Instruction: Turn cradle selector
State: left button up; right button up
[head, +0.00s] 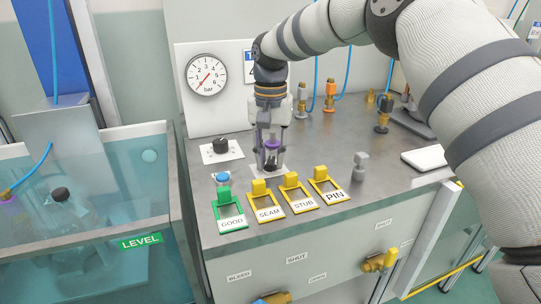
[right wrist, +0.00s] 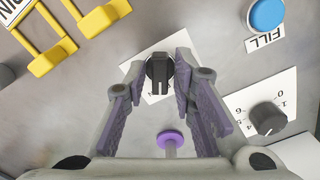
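A black selector knob (right wrist: 159,72) with a raised grip bar sits on a white plate (right wrist: 137,68) on the grey worktop. My right gripper (right wrist: 160,66) points down over it, with its purple-padded fingers on either side of the knob. The fingers look apart, with small gaps to the knob; contact cannot be made out. A purple disc (right wrist: 172,138) on a stem shows between the fingers. My left gripper is not in view.
A second black knob (head: 221,145) with a numbered scale is to the left. A blue FILL button (head: 222,178) and the GOOD (head: 231,222), SEAM (head: 269,214), STUB (head: 303,203) and PIN (head: 334,195) frames lie in front. A gauge (head: 206,75) and a water tank (head: 133,240) are nearby.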

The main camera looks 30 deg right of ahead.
grip_shut()
